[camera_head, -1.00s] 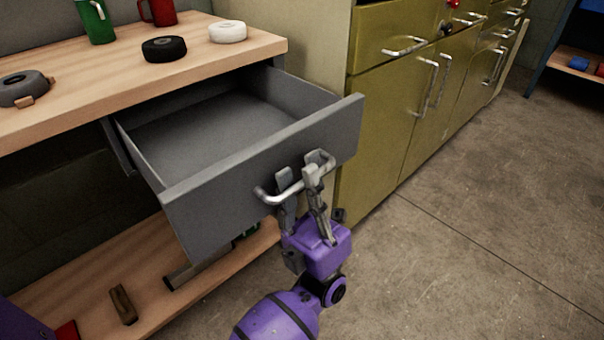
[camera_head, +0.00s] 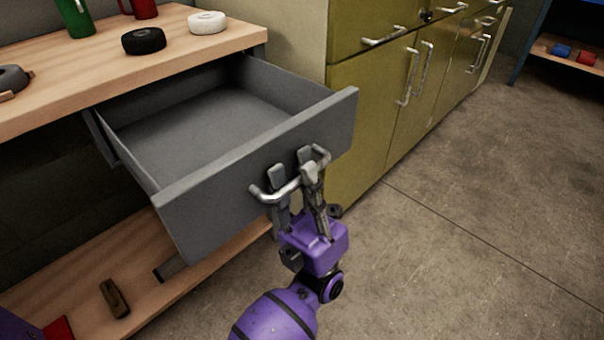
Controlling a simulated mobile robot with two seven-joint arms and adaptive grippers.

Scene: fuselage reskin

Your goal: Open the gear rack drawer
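The grey drawer (camera_head: 255,165) under the wooden workbench top is pulled well out, and its inside looks empty. A silver bar handle (camera_head: 260,193) is on its front panel.
The workbench top (camera_head: 60,90) carries a black roll (camera_head: 143,40), a white roll (camera_head: 207,22), a grey roll and green and red containers. A lower shelf (camera_head: 70,290) holds a small brown block (camera_head: 115,298). Olive cabinets (camera_head: 365,110) stand right of the drawer. The floor at right is clear.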

